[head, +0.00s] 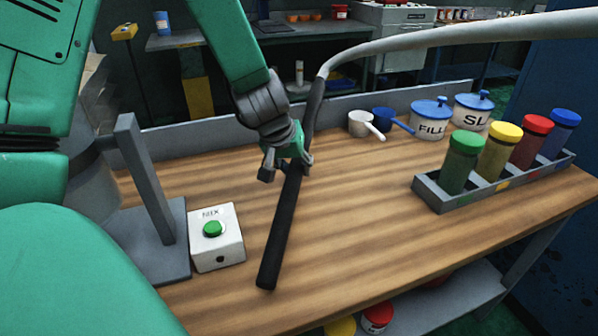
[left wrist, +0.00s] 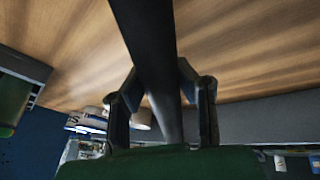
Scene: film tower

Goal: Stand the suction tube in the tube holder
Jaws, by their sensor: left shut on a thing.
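The suction tube (head: 281,232) is a long black wand with a pale grey hose (head: 430,38) running from its upper end to the upper right. My left gripper (head: 288,168) is shut on the tube partway along it, above the table. The tube slants, its lower end toward the front of the table; I cannot tell whether that end touches the wood. In the left wrist view the tube (left wrist: 145,40) passes between both fingers. A grey stand with a flat base and upright post (head: 145,180), perhaps the tube holder, is at the left. My right gripper is not in view.
A white box with a green button (head: 213,229) sits between stand and tube. A white scoop (head: 362,123), a blue scoop (head: 390,119), two lidded jars (head: 431,120) and a rack (head: 490,190) of colour-capped bottles stand right. The middle of the wooden table (head: 350,210) is clear.

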